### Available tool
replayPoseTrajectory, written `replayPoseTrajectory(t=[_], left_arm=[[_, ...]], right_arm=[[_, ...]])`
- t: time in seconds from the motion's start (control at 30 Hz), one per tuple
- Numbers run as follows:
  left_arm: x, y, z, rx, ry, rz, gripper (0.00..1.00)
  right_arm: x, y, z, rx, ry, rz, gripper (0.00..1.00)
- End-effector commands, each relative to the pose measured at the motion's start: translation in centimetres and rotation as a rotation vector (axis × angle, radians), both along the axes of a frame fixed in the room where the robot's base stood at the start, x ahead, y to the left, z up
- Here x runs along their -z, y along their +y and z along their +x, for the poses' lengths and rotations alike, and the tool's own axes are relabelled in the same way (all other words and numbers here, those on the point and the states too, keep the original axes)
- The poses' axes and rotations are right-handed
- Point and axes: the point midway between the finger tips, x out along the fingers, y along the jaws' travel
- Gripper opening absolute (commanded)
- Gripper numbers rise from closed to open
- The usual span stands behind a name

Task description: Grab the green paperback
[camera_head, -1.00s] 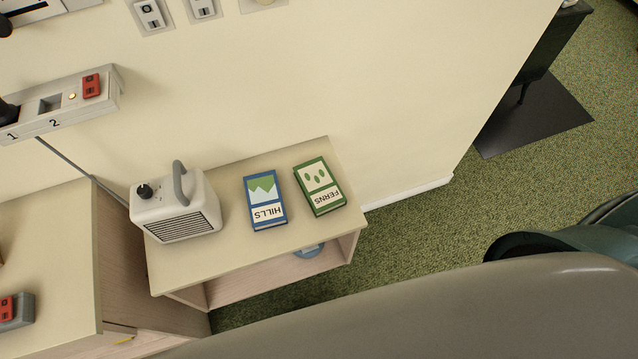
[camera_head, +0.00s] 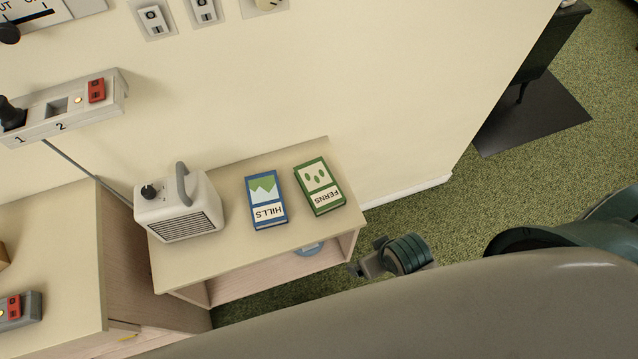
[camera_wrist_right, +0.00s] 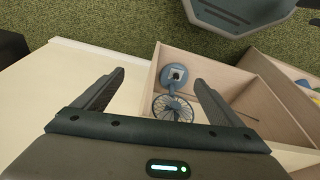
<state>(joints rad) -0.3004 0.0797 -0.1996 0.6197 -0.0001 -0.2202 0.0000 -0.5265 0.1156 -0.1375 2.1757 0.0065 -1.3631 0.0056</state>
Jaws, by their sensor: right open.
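The green paperback (camera_head: 319,187), marked FERNS with leaf shapes on its cover, lies flat on the low cabinet top, near its right end. A blue book marked HILLS (camera_head: 266,199) lies just left of it, with a gap between. My right gripper (camera_wrist_right: 152,88) is open and empty in the right wrist view, over the cabinet's open side. Neither book shows in that view. In the head view, part of my right arm (camera_head: 406,254) shows right of the cabinet, apart from the paperback. My left gripper is not in view.
A white heater-like box with a grey handle (camera_head: 179,206) stands left of the books. The wall (camera_head: 400,100) rises behind the cabinet (camera_head: 215,254). A blue fan-like object (camera_wrist_right: 173,106) sits in its open compartment. Green carpet (camera_head: 520,185) lies to the right.

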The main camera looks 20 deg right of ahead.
Motion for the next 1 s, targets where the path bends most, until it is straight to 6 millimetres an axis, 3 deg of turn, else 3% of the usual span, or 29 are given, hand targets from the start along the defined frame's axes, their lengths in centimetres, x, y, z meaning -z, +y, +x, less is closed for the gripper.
replayPoseTrajectory(t=[0.2, 0.3, 0.67, 1.0], left_arm=[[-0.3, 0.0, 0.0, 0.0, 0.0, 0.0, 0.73], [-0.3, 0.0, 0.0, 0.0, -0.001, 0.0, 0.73], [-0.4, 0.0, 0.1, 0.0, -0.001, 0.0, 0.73], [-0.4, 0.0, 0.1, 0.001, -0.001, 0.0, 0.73]], right_arm=[[-5.1, 1.5, 1.4, -0.009, -0.028, 0.045, 0.91], [-6.5, 3.1, 2.5, -0.02, -0.029, 0.085, 0.91], [-8.5, 8.0, 6.8, -0.069, -0.013, 0.2, 0.91], [-10.7, 13.3, 12.1, -0.144, 0.062, 0.286, 0.91]])
